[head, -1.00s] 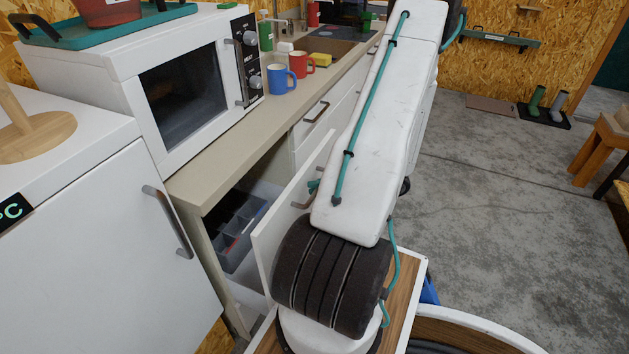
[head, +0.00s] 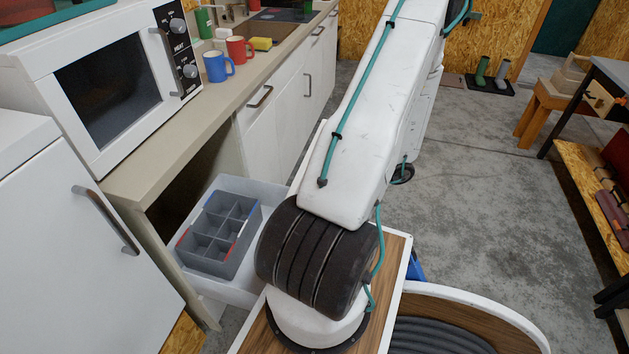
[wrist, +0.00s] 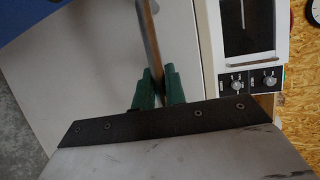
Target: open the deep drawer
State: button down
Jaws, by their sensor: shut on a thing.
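The white drawer (head: 225,291) under the counter stands pulled well out in the head view. Its front is mostly hidden behind my arm, but shows as a pale panel in the wrist view (wrist: 90,75). A grey divided tray (head: 213,264) lies inside it. In the wrist view my gripper (wrist: 158,90) has its green fingers shut on the drawer's bar handle (wrist: 150,45). In the head view my arm hides the gripper and the handle.
A white cabinet door with a handle (head: 108,222) is at the left. A microwave (head: 115,90), a blue mug (head: 216,67) and a red mug (head: 238,50) stand on the counter (head: 185,135). Concrete floor (head: 470,180) is clear at the right.

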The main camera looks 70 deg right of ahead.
jog(key=shift+s+d, duration=0.1)
jog(key=shift+s, duration=0.6)
jog(key=c, duration=1.5)
grip_release()
jog(key=shift+o, duration=0.2)
jog(key=v, duration=0.7)
jog(key=shift+s+d, duration=0.2)
jog(key=shift+s, duration=0.1)
